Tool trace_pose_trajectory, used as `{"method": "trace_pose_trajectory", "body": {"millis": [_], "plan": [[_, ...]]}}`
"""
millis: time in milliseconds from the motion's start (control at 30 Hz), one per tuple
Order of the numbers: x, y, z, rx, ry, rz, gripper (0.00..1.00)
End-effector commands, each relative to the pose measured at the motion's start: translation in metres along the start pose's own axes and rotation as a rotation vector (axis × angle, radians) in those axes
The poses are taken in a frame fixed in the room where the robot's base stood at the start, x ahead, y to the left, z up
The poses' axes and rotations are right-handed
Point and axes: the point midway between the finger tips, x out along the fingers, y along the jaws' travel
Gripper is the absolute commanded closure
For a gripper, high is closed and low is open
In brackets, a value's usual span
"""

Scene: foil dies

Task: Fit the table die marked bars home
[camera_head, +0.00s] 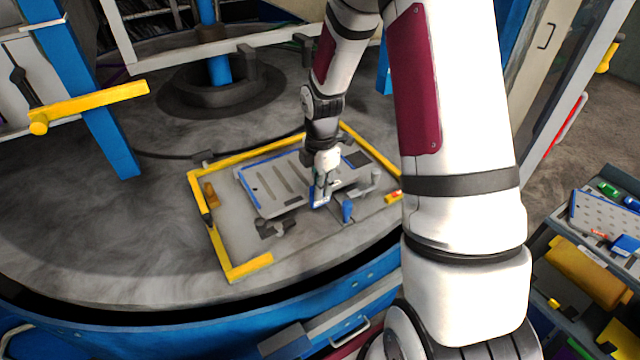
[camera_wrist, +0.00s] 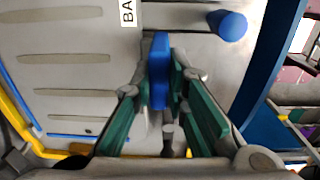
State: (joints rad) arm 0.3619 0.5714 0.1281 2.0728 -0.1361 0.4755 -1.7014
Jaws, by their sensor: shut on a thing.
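The table die (camera_head: 272,189) is a flat grey plate with long slots and blue edge strips, lying inside a yellow corner frame on the round table. In the wrist view the die (camera_wrist: 60,73) fills the upper left, and a white label (camera_wrist: 127,12) shows the letters "BA", the rest cut off. My gripper (camera_head: 321,195) is at the die's front edge. In the wrist view my gripper (camera_wrist: 161,95) has its green-padded fingers shut on a blue upright grip (camera_wrist: 160,62). The grip's joint with the die is hidden. I cannot tell whether the die is fully seated.
A blue peg (camera_head: 347,209) stands just right of the gripper. A dark clamp (camera_head: 275,228) sits in front of the die. The yellow frame (camera_head: 250,267) borders the area. The round table (camera_head: 110,235) is bare at left. A tool cart (camera_head: 595,240) stands at right.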

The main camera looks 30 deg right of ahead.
Motion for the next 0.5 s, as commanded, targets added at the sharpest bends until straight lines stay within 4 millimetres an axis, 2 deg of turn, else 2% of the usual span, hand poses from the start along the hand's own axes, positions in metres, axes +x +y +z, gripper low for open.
{"method": "trace_pose_trajectory", "body": {"millis": [500], "plan": [[0.0094,0.0008,0.0002,0.000,-0.001,0.003,1.00]]}}
